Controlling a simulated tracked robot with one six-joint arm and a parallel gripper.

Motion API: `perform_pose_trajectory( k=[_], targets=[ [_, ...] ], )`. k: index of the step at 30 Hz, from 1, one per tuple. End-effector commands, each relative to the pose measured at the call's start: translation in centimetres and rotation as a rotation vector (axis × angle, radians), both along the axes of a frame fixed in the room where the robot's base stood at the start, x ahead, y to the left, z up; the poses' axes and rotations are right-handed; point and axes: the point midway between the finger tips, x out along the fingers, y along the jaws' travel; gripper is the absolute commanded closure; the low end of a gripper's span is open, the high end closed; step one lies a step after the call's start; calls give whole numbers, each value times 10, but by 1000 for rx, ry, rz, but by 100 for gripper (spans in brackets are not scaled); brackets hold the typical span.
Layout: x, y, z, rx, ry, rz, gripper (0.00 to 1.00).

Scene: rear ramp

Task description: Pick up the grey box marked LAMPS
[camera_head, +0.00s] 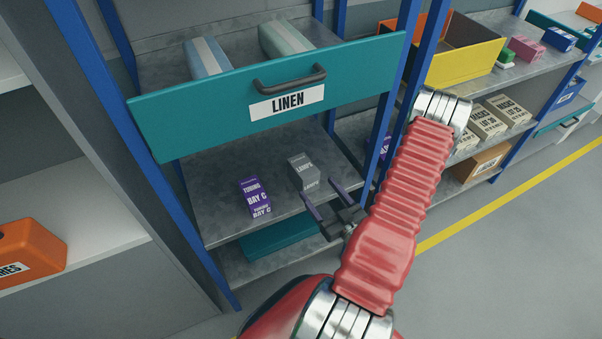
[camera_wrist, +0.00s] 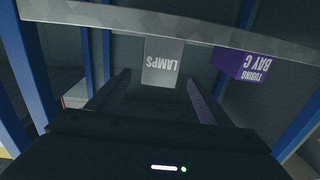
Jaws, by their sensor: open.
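The grey box marked LAMPS (camera_head: 304,172) stands on the grey metal shelf under the teal LINEN drawer. My gripper (camera_head: 323,201) is open and empty, just in front of the box and to its lower right in the head view. In the wrist view, which is upside down, the box (camera_wrist: 162,62) sits between the lines of my two fingers (camera_wrist: 160,88), at the shelf edge. I cannot tell how far the fingertips are from the box. Its far side is hidden.
A purple TUBING BAY C box (camera_head: 254,197) stands left of the grey box with a gap. The open teal LINEN drawer (camera_head: 200,118) juts out above. Blue posts (camera_head: 380,130) flank the shelf. A teal bin (camera_head: 285,240) sits below.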

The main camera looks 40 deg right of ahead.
Motion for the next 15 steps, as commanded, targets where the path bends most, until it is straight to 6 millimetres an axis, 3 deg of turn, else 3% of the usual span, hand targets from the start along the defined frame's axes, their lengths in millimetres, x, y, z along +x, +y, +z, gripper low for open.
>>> perform_pose_trajectory(
  k=[8, 15],
  targets=[
    [8, 2, 0, -2, 2, 10, 27],
    [28, -1, 0, -3, 3, 14, 27]
  ],
)
